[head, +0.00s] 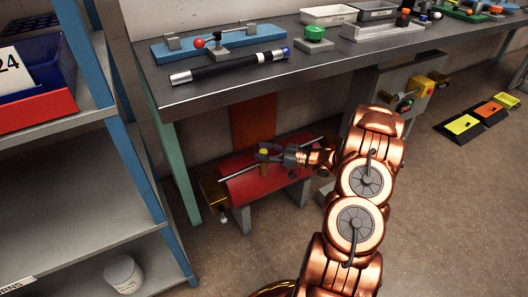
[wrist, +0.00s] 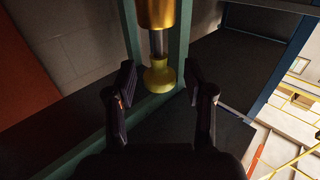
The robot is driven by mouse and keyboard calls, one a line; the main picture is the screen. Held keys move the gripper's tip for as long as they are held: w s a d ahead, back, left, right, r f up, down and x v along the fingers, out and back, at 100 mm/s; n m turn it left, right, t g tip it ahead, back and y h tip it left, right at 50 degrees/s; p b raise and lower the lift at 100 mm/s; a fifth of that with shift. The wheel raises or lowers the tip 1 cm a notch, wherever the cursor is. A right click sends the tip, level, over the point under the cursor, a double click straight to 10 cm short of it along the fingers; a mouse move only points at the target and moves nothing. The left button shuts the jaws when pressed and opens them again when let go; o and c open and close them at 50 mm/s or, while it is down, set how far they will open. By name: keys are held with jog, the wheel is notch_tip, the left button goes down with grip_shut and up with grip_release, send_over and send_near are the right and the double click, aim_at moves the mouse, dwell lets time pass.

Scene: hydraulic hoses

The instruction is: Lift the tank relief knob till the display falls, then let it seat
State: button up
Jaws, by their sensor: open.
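The red tank (head: 262,187) lies on its side on grey legs under the workbench. The small yellow knob (head: 264,151) shows above the tank, by the fingers of my gripper (head: 268,152). In the wrist view the yellow knob (wrist: 160,76) sits on a grey stem joined to a brass body (wrist: 157,14). The dark fingers of my gripper (wrist: 160,82) are open, one on each side of the knob, with a visible gap on both sides. I cannot make out a readable display in either view.
The workbench (head: 230,88) overhangs the tank, and a green leg (head: 178,170) stands to its left. A yellow fitting (head: 213,192) is at the tank's left end. A blue-framed shelf (head: 150,185) stands further left.

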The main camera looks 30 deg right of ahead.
grip_shut()
dwell(0.5)
